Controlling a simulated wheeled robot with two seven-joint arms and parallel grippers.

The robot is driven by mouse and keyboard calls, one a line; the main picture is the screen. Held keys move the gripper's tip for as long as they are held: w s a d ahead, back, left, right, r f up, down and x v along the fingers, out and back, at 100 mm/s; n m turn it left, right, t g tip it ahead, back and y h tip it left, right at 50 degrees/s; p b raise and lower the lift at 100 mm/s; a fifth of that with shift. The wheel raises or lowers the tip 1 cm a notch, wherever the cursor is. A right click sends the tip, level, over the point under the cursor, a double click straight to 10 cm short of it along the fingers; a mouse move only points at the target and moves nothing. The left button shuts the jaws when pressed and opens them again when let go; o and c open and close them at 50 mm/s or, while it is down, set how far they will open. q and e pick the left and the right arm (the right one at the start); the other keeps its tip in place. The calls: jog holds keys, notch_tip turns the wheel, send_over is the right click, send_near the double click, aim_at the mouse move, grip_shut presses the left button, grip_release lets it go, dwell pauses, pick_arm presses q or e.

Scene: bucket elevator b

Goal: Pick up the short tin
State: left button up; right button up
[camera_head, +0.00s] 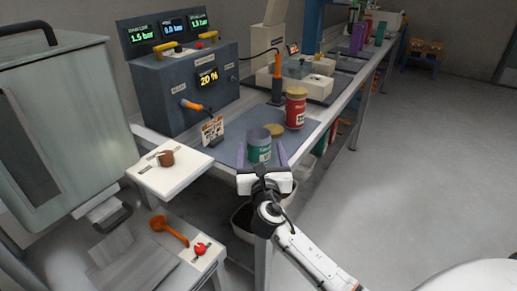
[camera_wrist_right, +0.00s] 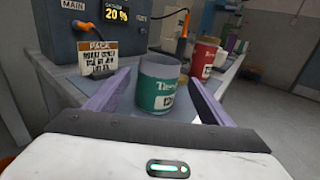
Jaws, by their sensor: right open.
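The short tin (camera_head: 259,149) is teal with a grey upper band and no lid on it. It stands upright on the blue-grey mat (camera_head: 226,148) near the bench's front edge. My right gripper (camera_head: 262,158) is open, with its two purple fingers on either side of the tin. The right wrist view shows the tin (camera_wrist_right: 158,88) between the fingers, with a gap visible at the left finger; contact on the right is unclear. A taller red tin (camera_head: 296,107) with a gold lid stands behind it to the right. My left gripper is not in view.
A loose gold lid (camera_head: 275,130) lies just behind the teal tin. A small sign (camera_head: 212,131) stands to the left, before a grey control box (camera_head: 185,88). A white scale-like box (camera_head: 305,82) is farther back. Open floor lies right.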

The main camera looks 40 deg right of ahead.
aim_at(258, 135)
jog(key=x, duration=0.5)
jog(key=shift+a, duration=0.1)
jog(key=c, duration=1)
